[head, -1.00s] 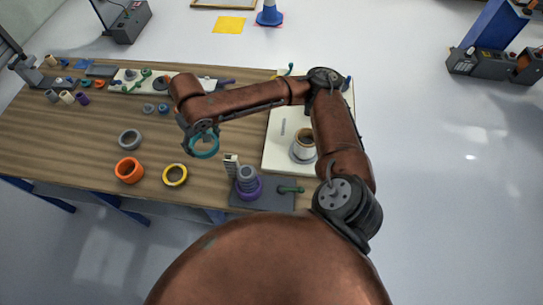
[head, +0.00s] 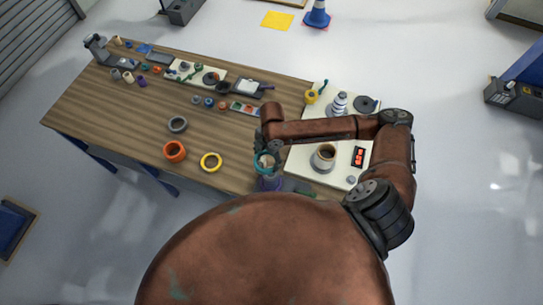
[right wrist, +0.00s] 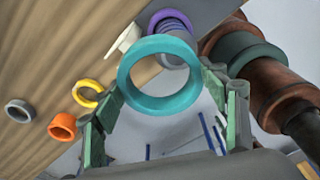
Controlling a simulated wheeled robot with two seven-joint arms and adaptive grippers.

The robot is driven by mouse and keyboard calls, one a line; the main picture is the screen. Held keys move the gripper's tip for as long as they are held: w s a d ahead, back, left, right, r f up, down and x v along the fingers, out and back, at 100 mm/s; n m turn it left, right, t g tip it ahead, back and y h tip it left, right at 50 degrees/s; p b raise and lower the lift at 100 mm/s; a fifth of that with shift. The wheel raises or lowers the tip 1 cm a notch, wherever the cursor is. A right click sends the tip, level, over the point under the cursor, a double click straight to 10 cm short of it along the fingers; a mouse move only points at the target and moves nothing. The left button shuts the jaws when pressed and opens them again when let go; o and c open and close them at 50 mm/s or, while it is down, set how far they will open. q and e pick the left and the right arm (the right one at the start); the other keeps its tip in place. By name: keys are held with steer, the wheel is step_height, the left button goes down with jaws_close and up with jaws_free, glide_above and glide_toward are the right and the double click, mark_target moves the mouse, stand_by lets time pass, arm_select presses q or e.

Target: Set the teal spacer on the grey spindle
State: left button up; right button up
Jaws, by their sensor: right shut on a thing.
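The teal spacer (head: 258,166) is a ring gripped at the tip of my right gripper (head: 266,152), at the table's near edge. In the right wrist view the teal spacer (right wrist: 127,88) sits between the green finger pads of the right gripper (right wrist: 160,90). The grey spindle (right wrist: 176,38) shows just past the ring's upper edge, with a purple ring (right wrist: 160,17) around it. In the head view the purple ring (head: 270,185) shows just below the spacer, and the spindle is mostly hidden. Spacer and spindle look apart. My left gripper is out of view.
A grey ring (head: 177,124), an orange ring (head: 174,151) and a yellow ring (head: 210,162) lie on the wooden table (head: 130,115) to the left. A white board (head: 300,160) with a cup-like roller (head: 324,157) is to the right. Several small parts fill the far side.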

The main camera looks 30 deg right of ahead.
steer(key=s+n+p, duration=0.2)
steer(key=shift+d+r+n, duration=0.15)
steer(key=shift+r+n, duration=0.15)
steer(key=shift+n, duration=0.1)
steer(key=shift+s+f+n, duration=0.2)
steer(key=shift+s+n, duration=0.25)
steer(key=shift+n, duration=0.15)
step_height(320, 180, down, 7)
steer(key=b, duration=0.7)
arm_select(q)
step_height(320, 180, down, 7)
steer(key=b, duration=0.3)
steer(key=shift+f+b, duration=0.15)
steer(key=shift+b, duration=0.15)
arm_select(e)
steer(key=shift+f, duration=4.35)
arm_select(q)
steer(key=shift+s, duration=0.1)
arm_select(e)
steer(key=o, duration=1.3)
steer(key=shift+r, duration=0.1)
steer(key=r, duration=0.4)
steer(key=d+r, duration=0.1)
steer(key=r, duration=0.6)
steer(key=shift+w+d+r, duration=0.15)
steer(key=shift+w+r, duration=0.25)
